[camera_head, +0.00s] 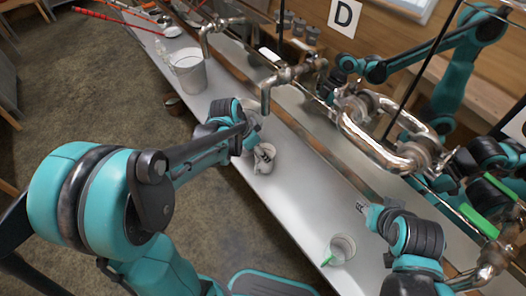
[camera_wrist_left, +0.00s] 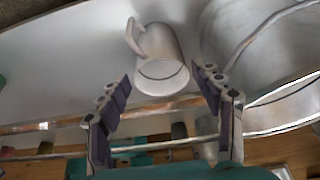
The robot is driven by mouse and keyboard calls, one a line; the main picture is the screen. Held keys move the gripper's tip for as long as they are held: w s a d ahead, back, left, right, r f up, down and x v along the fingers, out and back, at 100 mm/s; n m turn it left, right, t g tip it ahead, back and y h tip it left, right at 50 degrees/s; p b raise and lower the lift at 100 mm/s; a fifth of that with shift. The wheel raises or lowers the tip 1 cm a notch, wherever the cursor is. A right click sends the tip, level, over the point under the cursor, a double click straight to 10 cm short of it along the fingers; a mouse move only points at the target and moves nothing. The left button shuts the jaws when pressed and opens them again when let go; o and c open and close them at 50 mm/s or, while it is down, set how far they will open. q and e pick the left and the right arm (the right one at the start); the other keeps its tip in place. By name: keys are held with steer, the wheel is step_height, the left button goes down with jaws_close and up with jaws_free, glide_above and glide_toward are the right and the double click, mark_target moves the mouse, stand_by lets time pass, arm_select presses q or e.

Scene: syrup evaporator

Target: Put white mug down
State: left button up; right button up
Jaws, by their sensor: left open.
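The white mug (camera_head: 265,166) stands on the pale metal counter (camera_head: 222,104), partly hidden by my left gripper (camera_head: 262,154). In the left wrist view the mug (camera_wrist_left: 162,72) shows its round end toward the camera and its handle to the upper left. My left gripper (camera_wrist_left: 166,98) is open there, one finger on each side of the picture below the mug. No finger visibly closes on the mug.
A metal bucket (camera_head: 188,76) stands farther up the counter; it fills the right of the left wrist view (camera_wrist_left: 268,70). A pale cup (camera_head: 343,246) with a green item stands near the counter's front edge. Metal pipes (camera_head: 375,140) and a tap (camera_head: 266,98) overhang the back.

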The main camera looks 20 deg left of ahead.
arm_select(q)
steer(key=s+r+n+t+y+p, duration=0.1)
steer(key=s+r+n+t, duration=0.1)
steer(key=s+r, duration=0.3)
steer(key=s+a+r+n+t+y+p, duration=0.1)
steer(key=s+r+n, duration=0.4)
steer(key=s, duration=0.5)
steer(key=shift+s+r+n+t+y, duration=0.2)
steer(key=shift+n+t+y, duration=0.1)
steer(key=shift+t+y, duration=0.1)
steer(key=shift+a, duration=0.15)
